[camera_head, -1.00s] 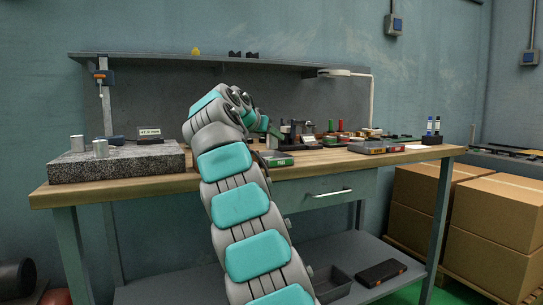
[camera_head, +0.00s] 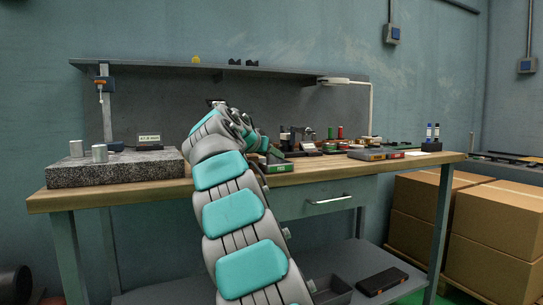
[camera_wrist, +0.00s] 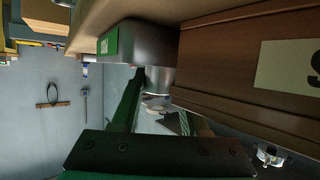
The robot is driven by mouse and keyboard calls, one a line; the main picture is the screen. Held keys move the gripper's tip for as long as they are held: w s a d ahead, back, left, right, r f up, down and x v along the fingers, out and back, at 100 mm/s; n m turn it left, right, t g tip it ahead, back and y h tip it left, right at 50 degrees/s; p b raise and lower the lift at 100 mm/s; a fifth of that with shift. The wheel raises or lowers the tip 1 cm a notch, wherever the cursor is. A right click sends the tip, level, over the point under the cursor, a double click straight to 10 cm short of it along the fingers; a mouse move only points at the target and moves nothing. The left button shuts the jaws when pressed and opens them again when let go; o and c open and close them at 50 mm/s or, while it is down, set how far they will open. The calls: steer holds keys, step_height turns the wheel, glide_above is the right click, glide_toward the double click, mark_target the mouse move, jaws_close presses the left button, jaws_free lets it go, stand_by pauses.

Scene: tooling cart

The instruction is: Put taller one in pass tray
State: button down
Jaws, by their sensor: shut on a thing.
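Two grey metal cylinders stand on the speckled granite block (camera_head: 120,168) at the left of the bench: one at the back (camera_head: 77,148) and one in front (camera_head: 99,153). I cannot tell clearly which is taller. My gripper (camera_wrist: 160,88) has green fingers and is shut on a grey metal cylinder (camera_wrist: 158,78), partly hidden in the wrist view. The pass tray (camera_head: 279,167), grey with a green label, lies just right of my wrist; it also shows in the wrist view (camera_wrist: 150,42), close to the held cylinder. Whether they touch is unclear.
A brown box with a pale label (camera_wrist: 235,75) is close on the right in the wrist view. Another labelled grey tray (camera_head: 375,154) and several small tools stand to the right on the bench (camera_head: 120,196). A shelf (camera_head: 210,69) runs above the back panel.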

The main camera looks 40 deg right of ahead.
steer(key=shift+c, duration=2.1)
jaws_free()
steer(key=shift+f, duration=0.1)
steer(key=shift+r, duration=0.25)
steer(key=v, duration=1.2)
steer(key=shift+f, duration=0.1)
